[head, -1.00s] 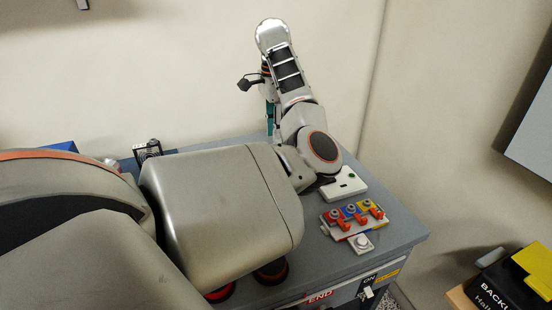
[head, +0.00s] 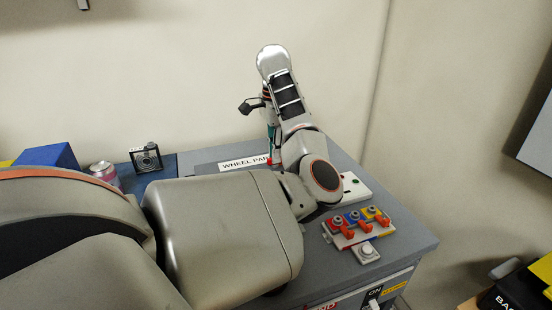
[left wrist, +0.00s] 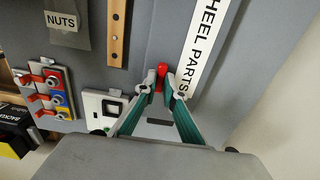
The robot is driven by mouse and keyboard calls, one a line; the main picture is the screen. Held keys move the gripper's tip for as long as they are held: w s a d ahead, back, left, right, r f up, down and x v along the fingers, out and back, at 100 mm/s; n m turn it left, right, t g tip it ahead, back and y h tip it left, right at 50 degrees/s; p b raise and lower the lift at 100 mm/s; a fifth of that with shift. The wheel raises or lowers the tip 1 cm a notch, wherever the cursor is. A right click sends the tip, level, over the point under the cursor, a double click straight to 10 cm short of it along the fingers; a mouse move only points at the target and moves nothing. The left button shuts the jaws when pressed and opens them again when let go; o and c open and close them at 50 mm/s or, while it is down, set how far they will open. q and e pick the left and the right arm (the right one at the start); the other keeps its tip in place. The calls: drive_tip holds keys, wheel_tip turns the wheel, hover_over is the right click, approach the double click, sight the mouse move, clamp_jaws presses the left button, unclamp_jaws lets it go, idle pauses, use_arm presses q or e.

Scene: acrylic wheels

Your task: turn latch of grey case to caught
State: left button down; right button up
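The grey case lies flat on the bench and bears a white strip reading WHEEL PARTS (left wrist: 205,42); part of its lid (head: 208,168) shows behind my arm in the head view. Its small red latch (left wrist: 160,77) stands beside the strip in the left wrist view. My left gripper (left wrist: 162,82) points down at the case, its teal fingers drawn together with the latch between the tips. It looks shut on the latch. In the head view my left gripper (head: 271,152) is partly hidden by my wrist. My right gripper is in no view.
A panel with red, blue and yellow toggles (head: 357,225) and a white box with buttons (head: 354,188) stand near the bench's right end. A camera (head: 146,158), a can (head: 104,173) and a blue box (head: 48,157) are at the left. A wall closes the back.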

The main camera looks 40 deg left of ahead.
use_arm(q)
drive_tip(key=m+p, duration=0.2)
drive_tip(key=m, duration=0.2)
drive_tip(key=shift+r, duration=0.1)
drive_tip(key=shift+d+m, duration=0.1)
drive_tip(key=shift+m, duration=0.3)
drive_tip(key=shift+f, duration=0.2)
